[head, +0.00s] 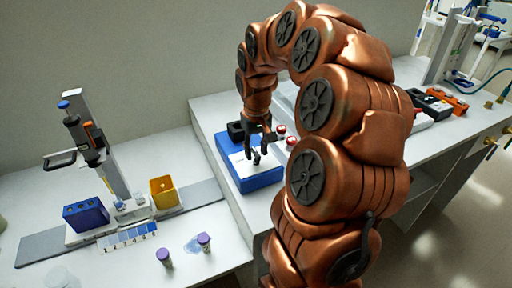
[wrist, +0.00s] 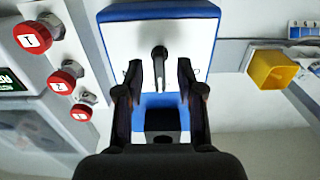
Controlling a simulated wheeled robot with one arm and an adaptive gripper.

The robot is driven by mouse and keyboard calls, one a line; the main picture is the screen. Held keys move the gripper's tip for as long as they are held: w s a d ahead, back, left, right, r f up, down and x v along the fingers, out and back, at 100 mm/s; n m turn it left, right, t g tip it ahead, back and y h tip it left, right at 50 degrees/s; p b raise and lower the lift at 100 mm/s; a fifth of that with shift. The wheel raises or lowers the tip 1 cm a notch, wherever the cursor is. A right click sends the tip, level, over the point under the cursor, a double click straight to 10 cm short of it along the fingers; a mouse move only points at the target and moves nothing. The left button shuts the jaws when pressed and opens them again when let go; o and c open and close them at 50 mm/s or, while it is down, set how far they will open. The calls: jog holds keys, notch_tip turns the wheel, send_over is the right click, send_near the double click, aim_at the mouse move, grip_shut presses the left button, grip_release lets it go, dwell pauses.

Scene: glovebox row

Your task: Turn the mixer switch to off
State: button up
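The mixer is a blue box with a white top face (head: 232,160); in the wrist view its white top (wrist: 120,38) fills the upper middle. A dark lever switch (wrist: 159,53) stands near the middle of that face, pointing roughly along the picture's vertical. My gripper (head: 256,157) is over the box, pointing down. In the wrist view my gripper (wrist: 160,70) is open, one finger on each side of the switch's lower end, with gaps visible on both sides. Contact with the switch cannot be seen. No clear on or off marking is readable.
Red-capped knobs (wrist: 67,75) on a grey panel stand close beside the mixer. A black block (head: 236,130) sits at the mixer's back end. A yellow bin (head: 163,192) and a blue rack (head: 86,215) stand on the lower left bench. An orange device (head: 447,101) lies far right.

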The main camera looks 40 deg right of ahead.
grip_shut()
dwell(0.3)
jog(key=shift+w+f+n+b, duration=0.1)
jog(key=shift+f+n+b, duration=0.05)
jog(key=shift+n+b, duration=0.85)
jog(key=n+b, duration=0.1)
jog(key=n, duration=0.2)
jog(key=shift+n, duration=0.3)
grip_release()
